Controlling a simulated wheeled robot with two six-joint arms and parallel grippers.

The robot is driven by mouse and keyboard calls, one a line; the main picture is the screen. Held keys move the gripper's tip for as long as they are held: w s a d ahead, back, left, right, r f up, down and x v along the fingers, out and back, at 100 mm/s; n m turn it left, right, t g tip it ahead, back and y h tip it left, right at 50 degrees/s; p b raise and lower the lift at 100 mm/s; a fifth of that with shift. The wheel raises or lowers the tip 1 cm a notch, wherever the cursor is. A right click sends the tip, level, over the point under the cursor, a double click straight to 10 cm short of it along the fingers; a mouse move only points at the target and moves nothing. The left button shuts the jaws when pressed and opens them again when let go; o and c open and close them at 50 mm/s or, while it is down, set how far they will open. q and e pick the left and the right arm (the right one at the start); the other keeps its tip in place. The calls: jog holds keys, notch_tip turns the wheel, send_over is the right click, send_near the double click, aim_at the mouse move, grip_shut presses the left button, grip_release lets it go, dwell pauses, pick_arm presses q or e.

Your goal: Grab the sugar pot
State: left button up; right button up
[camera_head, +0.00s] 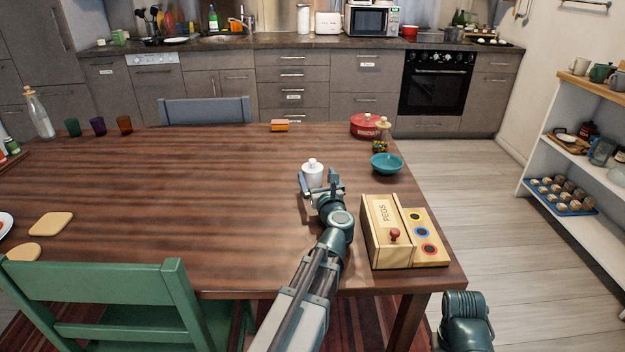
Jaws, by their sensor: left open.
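The sugar pot (313,171) is a small white pot with a knobbed lid, upright on the wooden table (200,200). My left gripper (319,180) is open right at the pot, on its near side. One finger shows at the pot's left and the other at its right. The lower front of the pot is partly hidden by the gripper, and I cannot tell whether the fingers touch it. A teal part of my right arm shows at the bottom right; its gripper is not in view.
A wooden pegs box (384,225) stands close to the right of my left arm. A teal bowl (386,164), a candy jar (381,138) and a red lidded pot (365,125) stand behind it. A green chair (110,285) is at the near left. The table's middle is clear.

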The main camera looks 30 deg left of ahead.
pick_arm(q)
jog(key=shift+x, duration=0.95)
jog(key=x, duration=0.5)
jog(key=shift+s+a+f, duration=0.1)
jog(key=shift+a, duration=0.15)
jog(key=shift+c, duration=0.2)
jog(key=c, duration=1.5)
notch_tip(320, 180, up, 10)
jog(key=p, duration=1)
